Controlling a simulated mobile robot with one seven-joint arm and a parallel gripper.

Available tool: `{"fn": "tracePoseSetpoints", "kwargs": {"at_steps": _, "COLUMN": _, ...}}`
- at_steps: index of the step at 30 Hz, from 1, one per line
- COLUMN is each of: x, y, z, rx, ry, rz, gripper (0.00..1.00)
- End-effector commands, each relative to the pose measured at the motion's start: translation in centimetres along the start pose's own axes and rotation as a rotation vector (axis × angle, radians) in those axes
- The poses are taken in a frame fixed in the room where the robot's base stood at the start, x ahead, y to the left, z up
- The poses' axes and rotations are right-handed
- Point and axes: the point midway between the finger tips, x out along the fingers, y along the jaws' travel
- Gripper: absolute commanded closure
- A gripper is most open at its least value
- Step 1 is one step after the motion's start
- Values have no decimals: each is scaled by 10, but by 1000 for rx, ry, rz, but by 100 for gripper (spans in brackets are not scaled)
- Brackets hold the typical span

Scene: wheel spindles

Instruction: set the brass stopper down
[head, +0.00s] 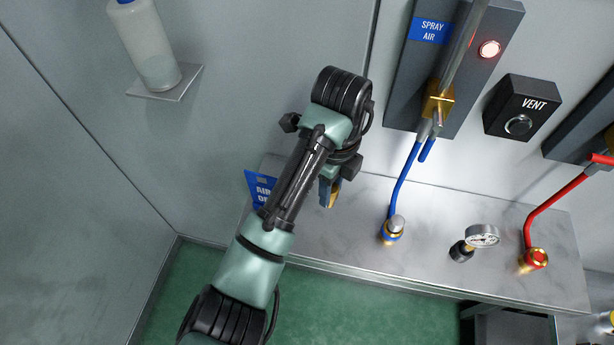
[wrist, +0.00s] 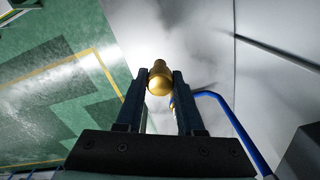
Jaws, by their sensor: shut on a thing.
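The brass stopper (wrist: 159,80) is a rounded gold piece between the fingertips of my gripper (wrist: 158,84) in the wrist view. The fingers are shut on it. In the head view the stopper (head: 334,194) shows partly below my wrist, beside a blue finger of my gripper (head: 328,196). My arm hides much of the gripper there. The gripper is over the left part of the grey metal bench (head: 355,235). I cannot tell whether the stopper touches the bench.
A blue hose runs down to a brass fitting (head: 392,231) right of my gripper. Further right are a pressure gauge (head: 482,237) and a red hose on a red-and-brass fitting (head: 533,259). A blue sign (head: 262,187) stands behind my arm. A bottle (head: 145,45) sits on a wall shelf.

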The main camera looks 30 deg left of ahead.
Motion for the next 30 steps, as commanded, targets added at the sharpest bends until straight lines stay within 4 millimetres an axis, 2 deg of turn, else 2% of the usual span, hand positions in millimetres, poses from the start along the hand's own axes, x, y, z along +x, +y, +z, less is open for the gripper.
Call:
{"fn": "tracePoseSetpoints", "kwargs": {"at_steps": 4, "x": 0, "y": 7, "z": 5, "rx": 65, "ry": 2, "rz": 0, "gripper": 100}}
{"fn": "tracePoseSetpoints", "kwargs": {"at_steps": 7, "x": 8, "y": 8, "z": 6, "rx": 81, "ry": 1, "rz": 1, "gripper": 100}}
{"fn": "tracePoseSetpoints", "kwargs": {"at_steps": 15, "x": 50, "y": 9, "z": 6, "rx": 82, "ry": 3, "rz": 3, "gripper": 100}}
{"fn": "tracePoseSetpoints", "kwargs": {"at_steps": 24, "x": 88, "y": 10, "z": 6, "rx": 81, "ry": 1, "rz": 4, "gripper": 100}}
{"fn": "tracePoseSetpoints", "kwargs": {"at_steps": 30, "x": 100, "y": 9, "z": 6, "rx": 82, "ry": 0, "rz": -1, "gripper": 100}}
